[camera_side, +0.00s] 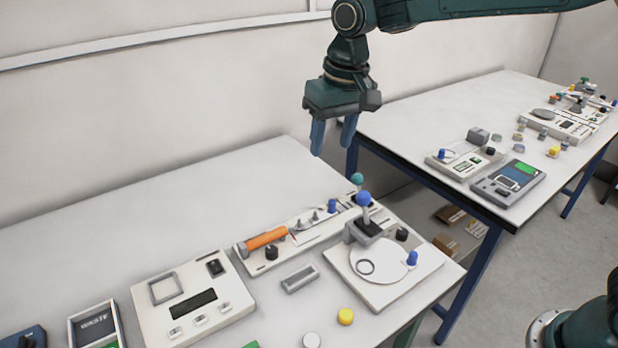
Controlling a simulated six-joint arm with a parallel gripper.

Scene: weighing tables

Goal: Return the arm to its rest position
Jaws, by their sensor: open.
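My gripper (333,134) hangs from the dark green arm in the upper middle of the side view, fingers pointing down. Its two blue fingers are apart with nothing between them. It is in the air above the far right part of the near table (130,215), near the gap between the two tables, and touches nothing.
The near table holds a white device with a blue-knobbed lever (363,199), a panel with an orange handle (267,238), a white box with a dark display (193,301) and a yellow cap (345,316). A second table (440,115) carries more devices. Boxes (446,243) lie below.

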